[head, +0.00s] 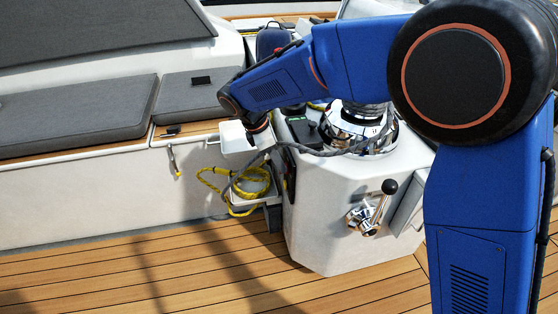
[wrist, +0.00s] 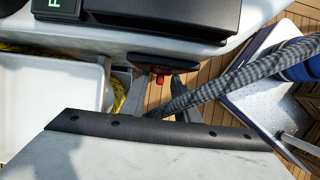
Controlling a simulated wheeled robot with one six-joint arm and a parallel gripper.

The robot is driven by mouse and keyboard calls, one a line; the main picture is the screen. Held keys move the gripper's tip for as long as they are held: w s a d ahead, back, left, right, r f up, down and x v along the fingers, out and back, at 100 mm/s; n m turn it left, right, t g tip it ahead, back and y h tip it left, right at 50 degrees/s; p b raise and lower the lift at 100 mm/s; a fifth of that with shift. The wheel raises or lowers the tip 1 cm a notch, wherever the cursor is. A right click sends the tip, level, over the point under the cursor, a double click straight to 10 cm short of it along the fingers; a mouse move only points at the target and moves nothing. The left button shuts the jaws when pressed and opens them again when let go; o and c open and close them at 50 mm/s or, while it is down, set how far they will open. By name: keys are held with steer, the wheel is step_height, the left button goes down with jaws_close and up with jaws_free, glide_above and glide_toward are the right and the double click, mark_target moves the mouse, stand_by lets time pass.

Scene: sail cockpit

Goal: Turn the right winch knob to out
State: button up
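In the wrist view, a small red part (wrist: 160,78) shows under a dark rounded fitting (wrist: 155,63) on the console's side. It may be the winch knob, but its setting cannot be read. My gripper (wrist: 159,97) has its two grey fingers apart, one to each side of the red part. I cannot tell whether they touch it. In the head view my gripper (head: 257,138) is at the console's left side, beside the white bin. No knob can be made out there. The chrome winch (head: 352,128) is on top of the console, partly behind my arm.
A black box with a green display (head: 303,128) sits on the console (head: 325,205). A black-knobbed lever (head: 382,200) is on its front. A white bin (head: 232,137) and yellow rope (head: 245,185) are to the left. A dark grey line crosses beside my fingers. Teak floor (head: 150,270) is clear.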

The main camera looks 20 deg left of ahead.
steer(key=shift+f, duration=0.1)
jaws_close()
steer(key=shift+s+d, duration=0.1)
stand_by(0.3)
steer(key=shift+s+d+f+m+t+y, duration=0.5)
steer(key=shift+t+y, duration=0.6)
steer(key=shift+t, duration=1.45)
steer(key=shift+s+d+f+m+t+y, duration=0.2)
steer(key=shift+s+f+m+t+y, duration=0.6)
steer(key=shift+t, duration=1.7)
steer(key=shift+s+d+f+m+t+y, duration=0.3)
steer(key=shift+f+m+t+y, duration=0.65)
steer(key=shift+t, duration=1.6)
steer(key=shift+w+r+y, duration=0.1)
steer(key=shift+r+y, duration=0.2)
steer(key=shift+y, duration=0.15)
